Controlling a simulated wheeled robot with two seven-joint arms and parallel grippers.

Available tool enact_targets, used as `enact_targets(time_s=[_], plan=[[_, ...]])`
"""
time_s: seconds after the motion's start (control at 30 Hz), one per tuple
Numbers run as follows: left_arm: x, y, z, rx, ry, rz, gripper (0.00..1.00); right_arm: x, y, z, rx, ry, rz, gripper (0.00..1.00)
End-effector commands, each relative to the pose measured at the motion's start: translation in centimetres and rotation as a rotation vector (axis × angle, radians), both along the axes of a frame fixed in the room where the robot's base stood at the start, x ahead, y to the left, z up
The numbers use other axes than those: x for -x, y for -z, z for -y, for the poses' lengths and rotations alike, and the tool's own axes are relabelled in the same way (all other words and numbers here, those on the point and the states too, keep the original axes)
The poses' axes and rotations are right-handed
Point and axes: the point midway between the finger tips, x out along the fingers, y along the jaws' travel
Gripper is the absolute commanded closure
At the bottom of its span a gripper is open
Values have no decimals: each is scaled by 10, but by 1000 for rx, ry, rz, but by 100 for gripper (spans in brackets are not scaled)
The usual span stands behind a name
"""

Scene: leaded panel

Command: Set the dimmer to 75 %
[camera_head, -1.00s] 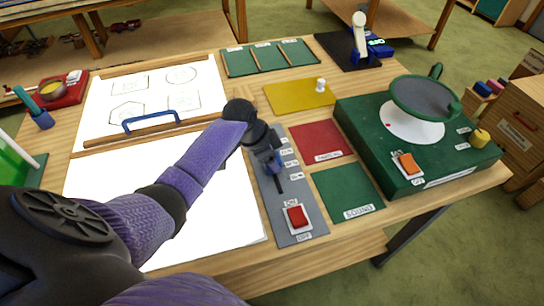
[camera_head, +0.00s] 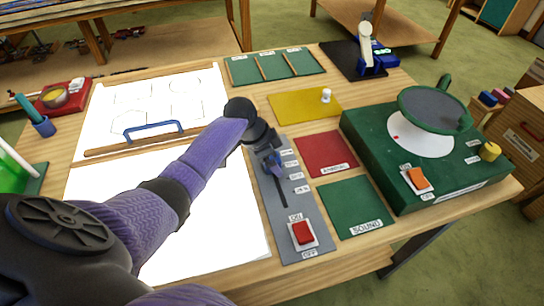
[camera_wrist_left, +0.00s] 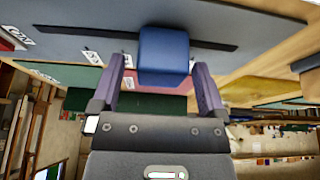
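The dimmer is a slider with a blue knob (camera_wrist_left: 164,55) in a dark straight slot (camera_head: 281,192) on a grey panel (camera_head: 270,222). White labels (camera_head: 292,165) run along the slot; their print is too small to read surely. My left gripper (camera_head: 273,163) is over the slot and mostly hides the knob in the head view. In the left wrist view, the knob stands between the two purple fingers (camera_wrist_left: 160,82), with a gap visible on its left side. Slot shows on both sides of the knob. My right gripper is not in view.
A red rocker switch (camera_head: 303,232) marked ON and OFF sits at the panel's near end. Red (camera_head: 326,154) and green (camera_head: 350,207) pads lie to its right, beside a green box with a round dish (camera_head: 436,108). White paper (camera_head: 215,235) lies under my left arm.

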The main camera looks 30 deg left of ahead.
Motion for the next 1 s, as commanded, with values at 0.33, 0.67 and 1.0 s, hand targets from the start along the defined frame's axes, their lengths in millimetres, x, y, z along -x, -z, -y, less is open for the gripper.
enact_targets(time_s=[0.33, 0.67, 1.0], plan=[[7, -25, -6, -3, 1, 2, 6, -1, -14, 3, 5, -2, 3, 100], [27, -88, -24, -2, 0, 1, 6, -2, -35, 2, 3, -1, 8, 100], [29, -92, -25, 1, 0, -1, 6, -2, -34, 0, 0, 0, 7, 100]])
